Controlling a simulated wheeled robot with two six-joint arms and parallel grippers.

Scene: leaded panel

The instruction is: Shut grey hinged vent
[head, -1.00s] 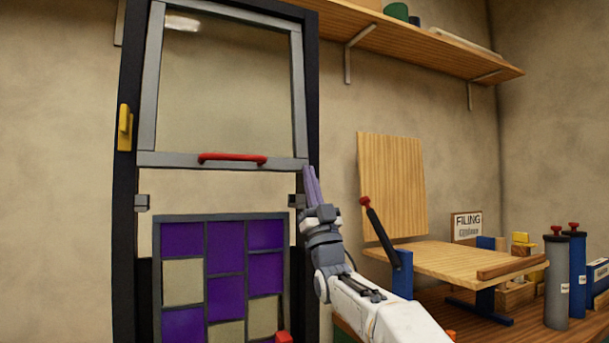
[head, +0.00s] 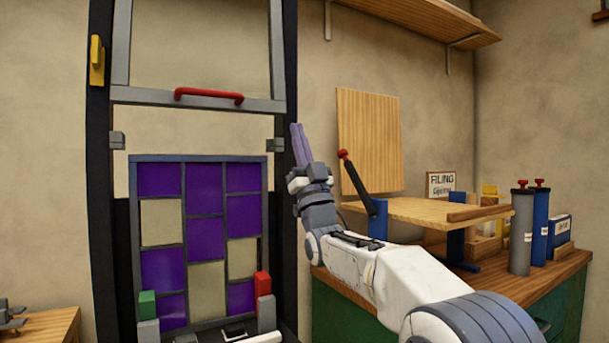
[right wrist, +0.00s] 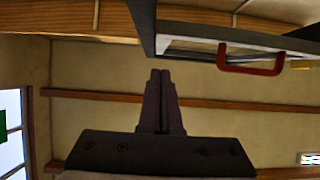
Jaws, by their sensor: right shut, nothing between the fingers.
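The grey hinged vent (head: 277,45) is a grey-framed pane at the top of a tall dark frame (head: 102,230). A red handle (head: 208,96) runs along its lower bar. A gap with bare wall behind separates that bar from the purple and clear panel (head: 186,188) below. Its tilt is hard to tell head-on. In the right wrist view the vent frame and its red handle (right wrist: 252,70) show at upper right. My right gripper (head: 296,128) is shut and empty, by the frame's right post, below the bar's level. It also shows in the right wrist view (right wrist: 160,75). My left gripper is not seen.
Grey blocks (head: 117,140) sit on both posts, and a yellow latch (head: 97,60) is on the left post. A wooden board (head: 368,140), a dark red-tipped lever (head: 357,180) and a workbench (head: 535,278) stand to the right. A shelf (head: 440,22) is above.

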